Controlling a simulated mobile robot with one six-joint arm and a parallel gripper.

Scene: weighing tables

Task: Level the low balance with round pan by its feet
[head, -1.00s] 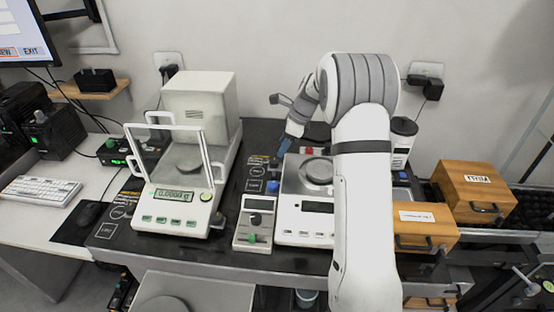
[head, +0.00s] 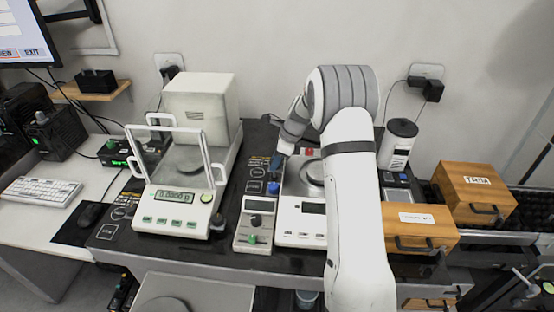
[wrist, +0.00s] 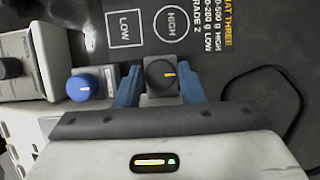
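The low balance (head: 299,233) with its round pan (head: 316,172) stands right of centre in the head view, partly hidden by my arm. At its left side a blue knob (head: 273,187) shows; the wrist view shows it too (wrist: 80,88). A black knob (wrist: 162,75) with an orange mark sits farther back in line with it. My gripper (wrist: 160,88) is open, its blue fingers on either side of the black knob, with small gaps visible. In the head view my gripper (head: 277,162) hides that knob. I cannot make out a level bubble.
A control box (head: 255,222) with black and green knobs stands left of the low balance. A taller balance with a glass-style shield (head: 180,195) is farther left. Wooden boxes (head: 418,228) and a white canister (head: 398,145) stand right. A cable (wrist: 290,90) lies on the dark mat.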

